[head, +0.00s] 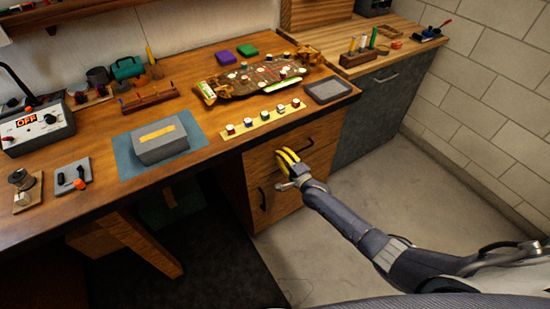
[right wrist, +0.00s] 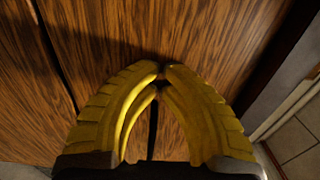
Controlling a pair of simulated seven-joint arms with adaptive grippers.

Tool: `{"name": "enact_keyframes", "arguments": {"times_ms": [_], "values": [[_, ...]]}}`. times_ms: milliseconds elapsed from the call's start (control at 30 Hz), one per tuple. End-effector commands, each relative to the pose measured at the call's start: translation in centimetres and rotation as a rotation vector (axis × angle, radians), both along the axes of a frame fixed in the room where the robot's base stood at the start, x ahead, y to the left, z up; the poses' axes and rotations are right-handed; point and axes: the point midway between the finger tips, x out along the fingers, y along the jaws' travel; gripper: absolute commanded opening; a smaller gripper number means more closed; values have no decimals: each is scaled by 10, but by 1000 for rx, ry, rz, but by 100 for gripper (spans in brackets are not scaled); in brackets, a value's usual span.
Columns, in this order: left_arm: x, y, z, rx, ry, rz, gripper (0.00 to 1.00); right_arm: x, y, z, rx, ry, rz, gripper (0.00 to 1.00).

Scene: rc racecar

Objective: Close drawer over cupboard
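The wooden drawer (head: 325,132) is the top front of the cabinet under the bench's right part, with a dark handle (head: 306,146). The cupboard (head: 284,200) is below it, with an upright dark handle (head: 262,199). My right gripper (head: 284,157) is at the drawer front, left of its handle. In the right wrist view its yellow fingertips (right wrist: 162,73) meet in front of wood grain, with nothing seen held. I cannot tell whether they touch the wood, or whether the drawer stands slightly out. My left gripper is not in view.
The wooden workbench (head: 225,155) overhangs the cabinet and carries a grey box (head: 160,142), a racecar model (head: 262,78) and a dark tray (head: 328,91). A grey cabinet (head: 372,118) stands to the right. The floor (head: 375,195) in front is clear around my right arm.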

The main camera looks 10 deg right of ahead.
Motion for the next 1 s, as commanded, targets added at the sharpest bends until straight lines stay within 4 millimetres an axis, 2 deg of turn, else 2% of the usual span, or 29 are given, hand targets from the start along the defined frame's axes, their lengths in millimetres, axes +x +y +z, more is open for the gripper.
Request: {"name": "enact_keyframes", "arguments": {"times_ms": [400,567,833,1000], "values": [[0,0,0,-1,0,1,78,3,-2,2,-1,-1,-4,0],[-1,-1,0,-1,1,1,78,-2,-3,1,-1,0,-2,0],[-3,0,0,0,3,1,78,-39,-4,0,0,1,17,0],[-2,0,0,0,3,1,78,-70,-17,-1,-2,2,15,0]]}}
